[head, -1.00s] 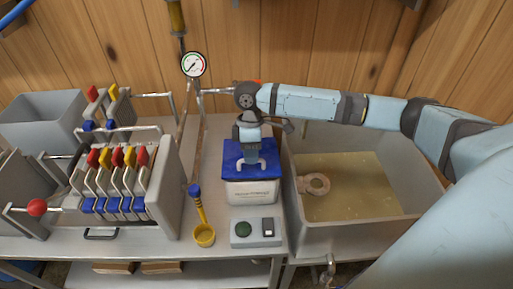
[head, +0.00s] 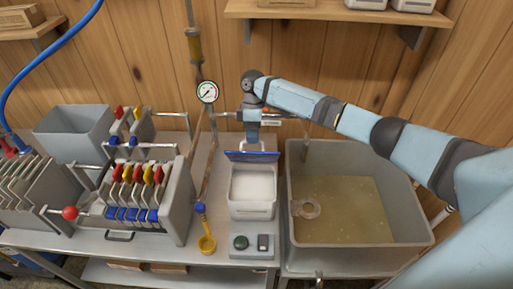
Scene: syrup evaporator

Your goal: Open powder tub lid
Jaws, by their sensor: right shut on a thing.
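The powder tub (head: 252,210) is a white box on the metal table, left of the basin. Its blue lid (head: 252,157) is raised at the tub's back edge and stands steeply tilted. The tub's open top shows white powder (head: 253,184) inside. My right gripper (head: 252,143) is just behind the raised lid and shut on its handle. The lid hides the handle and the fingertips. My left gripper is out of view.
A grey basin (head: 425,225) of cloudy liquid stands right of the tub. The filter press (head: 178,205) stands left, with a gauge (head: 207,92) behind.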

